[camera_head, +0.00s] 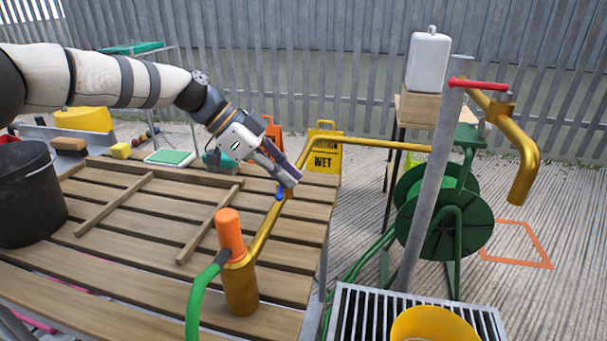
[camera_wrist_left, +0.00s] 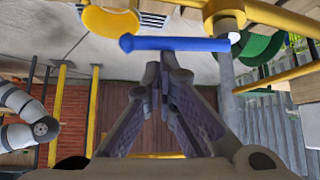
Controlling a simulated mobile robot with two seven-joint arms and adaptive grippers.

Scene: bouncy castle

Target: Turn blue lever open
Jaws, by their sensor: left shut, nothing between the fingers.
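The blue lever (camera_head: 279,193) is mostly hidden behind my left gripper in the head view; only a small blue piece shows beside the gold pipe (camera_head: 267,226). In the left wrist view the blue lever (camera_wrist_left: 175,44) lies crosswise in front of the fingertips, its right end beside a yellow pipe fitting (camera_wrist_left: 225,14). My left gripper (camera_head: 289,178) is shut and empty, with its tips close to the lever. In the left wrist view its fingers (camera_wrist_left: 164,62) come together just short of the lever in the picture; I cannot tell whether they touch it. My right gripper is not in view.
A gold upright with an orange top (camera_head: 231,232) and a green hose (camera_head: 200,295) stands by the slatted wooden table (camera_head: 110,240). A black bucket (camera_head: 28,195) is at left. A grey post with a red lever (camera_head: 478,85) and a green hose reel (camera_head: 440,215) stand right.

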